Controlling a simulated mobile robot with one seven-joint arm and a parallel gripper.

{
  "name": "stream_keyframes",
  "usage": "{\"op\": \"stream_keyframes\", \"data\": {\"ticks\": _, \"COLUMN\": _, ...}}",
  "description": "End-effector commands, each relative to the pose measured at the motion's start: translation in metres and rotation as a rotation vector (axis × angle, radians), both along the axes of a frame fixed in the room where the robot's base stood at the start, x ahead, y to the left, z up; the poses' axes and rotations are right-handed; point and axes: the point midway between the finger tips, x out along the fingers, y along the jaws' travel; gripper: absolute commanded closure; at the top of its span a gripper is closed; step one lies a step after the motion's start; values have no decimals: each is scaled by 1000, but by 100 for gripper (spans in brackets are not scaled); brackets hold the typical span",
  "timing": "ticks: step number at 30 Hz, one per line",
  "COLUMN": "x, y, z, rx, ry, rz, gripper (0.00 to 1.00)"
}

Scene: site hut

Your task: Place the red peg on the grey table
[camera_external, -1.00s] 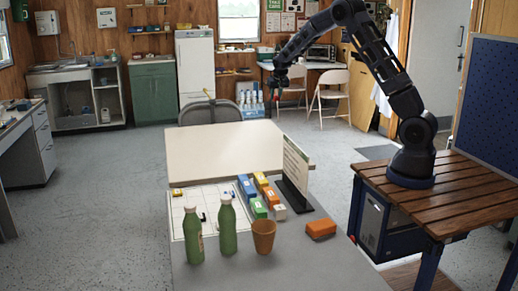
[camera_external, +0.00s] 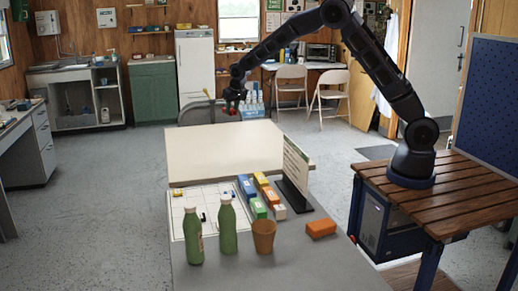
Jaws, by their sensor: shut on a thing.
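My gripper (camera_external: 231,107) is in the air above the far edge of the cream table, at the upper middle of the external view. It is shut on the red peg (camera_external: 230,112), of which only a small red part shows below the fingers. The peg's tilt is too small to tell. The grey table (camera_external: 310,268) is in the foreground, nearer the camera than the gripper.
The cream table (camera_external: 215,150) adjoins the grey table and is bare.

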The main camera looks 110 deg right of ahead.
Motion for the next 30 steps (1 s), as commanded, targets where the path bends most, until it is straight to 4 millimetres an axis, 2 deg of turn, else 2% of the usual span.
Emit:
{"op": "stream_keyframes", "data": {"ticks": 1, "x": 17, "y": 19, "z": 0, "rx": 0, "ry": 0, "rz": 26, "gripper": 91}}
{"op": "stream_keyframes", "data": {"ticks": 6, "x": 64, "y": 78, "z": 0, "rx": 1, "ry": 1, "rz": 95, "gripper": 91}}
{"op": "stream_keyframes", "data": {"ticks": 11, "x": 102, "y": 135, "z": 0, "rx": 1, "ry": 1, "rz": 158, "gripper": 91}}
{"op": "stream_keyframes", "data": {"ticks": 15, "x": 131, "y": 189, "z": 0, "rx": 1, "ry": 1, "rz": 214, "gripper": 91}}
{"op": "stream_keyframes", "data": {"ticks": 24, "x": 182, "y": 310, "z": 0, "rx": 1, "ry": 1, "rz": 336, "gripper": 91}}
{"op": "stream_keyframes", "data": {"ticks": 30, "x": 204, "y": 395, "z": 0, "rx": 0, "ry": 1, "rz": 415, "gripper": 91}}
